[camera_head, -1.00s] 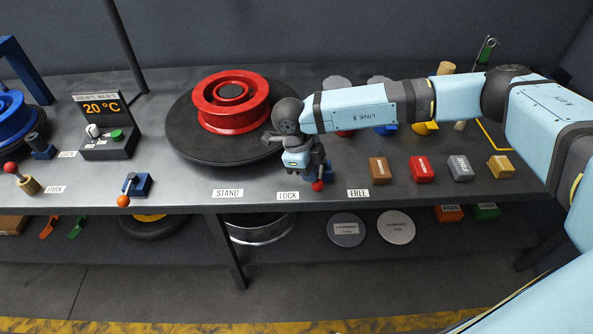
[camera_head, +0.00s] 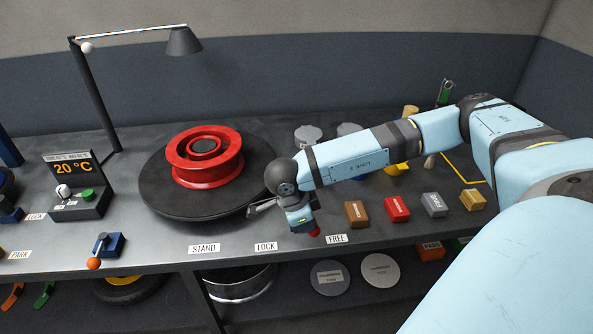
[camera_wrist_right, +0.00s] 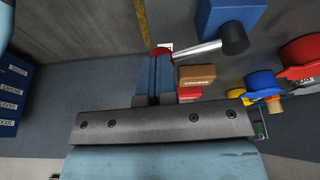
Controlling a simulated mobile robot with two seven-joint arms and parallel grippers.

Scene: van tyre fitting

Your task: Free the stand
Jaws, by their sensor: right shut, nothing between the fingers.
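The round stand (camera_head: 160,190) is a dark disc carrying a red wheel rim (camera_head: 205,172). Its lever has a red knob (camera_head: 314,232), which sits between the LOCK label (camera_head: 266,246) and the FREE label (camera_head: 337,239), nearer FREE. In the right wrist view the lever's metal rod (camera_wrist_right: 198,49) runs from a black pivot at a blue block (camera_wrist_right: 225,15) to the red knob (camera_wrist_right: 158,52). My right gripper (camera_wrist_right: 154,60) is shut and empty, its fingertips at the knob; I cannot tell whether they touch. My left gripper is out of view.
Brown, red, grey and yellow blocks (camera_head: 397,209) stand right of the lever. Left are a 20 °C display box (camera_head: 75,185), a lever with an orange knob (camera_head: 94,263) and a lamp (camera_head: 184,42). Discs lie on the shelf below.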

